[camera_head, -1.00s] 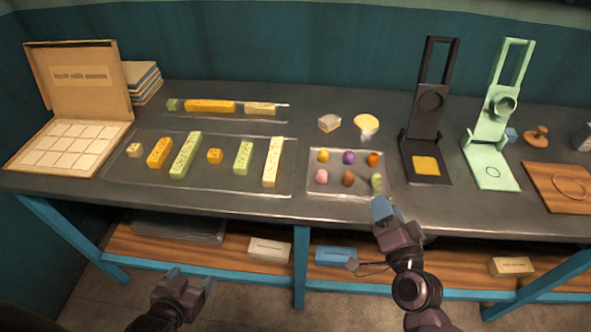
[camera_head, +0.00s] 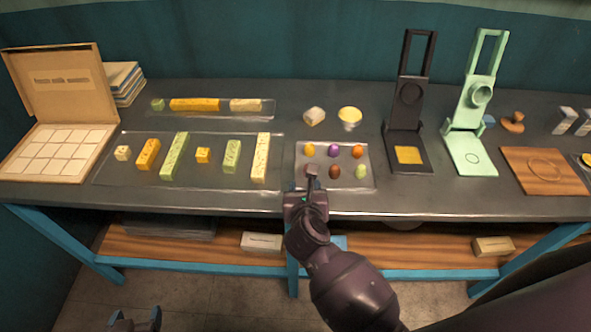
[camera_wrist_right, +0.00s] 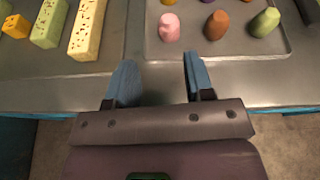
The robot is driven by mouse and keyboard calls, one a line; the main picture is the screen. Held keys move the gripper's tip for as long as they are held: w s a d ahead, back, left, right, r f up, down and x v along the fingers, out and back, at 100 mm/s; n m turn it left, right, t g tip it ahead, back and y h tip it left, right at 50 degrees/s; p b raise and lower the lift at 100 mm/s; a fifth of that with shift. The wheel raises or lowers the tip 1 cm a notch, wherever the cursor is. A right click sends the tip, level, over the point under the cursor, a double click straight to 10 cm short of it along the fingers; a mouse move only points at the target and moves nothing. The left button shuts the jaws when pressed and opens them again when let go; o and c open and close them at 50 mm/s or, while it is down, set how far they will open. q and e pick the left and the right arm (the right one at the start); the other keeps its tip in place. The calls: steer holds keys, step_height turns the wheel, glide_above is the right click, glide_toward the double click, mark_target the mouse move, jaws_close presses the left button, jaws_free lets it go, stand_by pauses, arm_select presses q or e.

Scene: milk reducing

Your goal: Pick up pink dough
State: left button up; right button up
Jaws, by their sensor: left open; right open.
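The pink dough (camera_wrist_right: 169,27) is a small rounded lump in the front left spot of the small clear tray (camera_wrist_right: 152,42). The dough lies beyond the gap between the fingers, nearer the right finger. My left gripper (camera_head: 136,316) is open, low at the bottom edge, away from the table.
A brown dough lump (camera_wrist_right: 216,25) and a green one (camera_wrist_right: 264,23) sit right of the pink one. A larger tray (camera_head: 208,184) with several coloured bars is to the left. A black press (camera_head: 409,130) and a mint press (camera_head: 471,120) stand to the right.

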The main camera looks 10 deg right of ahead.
steer(key=shift+s+d+f+m+g, duration=0.1)
steer(key=shift+d+f+m+g, duration=0.25)
steer(key=shift+m, duration=0.35)
steer(key=x, duration=0.5)
steer(key=shift+w+d+r, duration=0.1)
steer(key=shift+w+d, duration=0.05)
steer(key=shift+w, duration=0.05)
steer(key=shift+w+d, duration=0.2)
steer(key=shift+w, duration=0.35)
steer(key=shift+x, duration=2.1)
steer(key=shift+r, duration=0.15)
steer(key=shift+c, duration=0.3)
steer(key=c, duration=0.6)
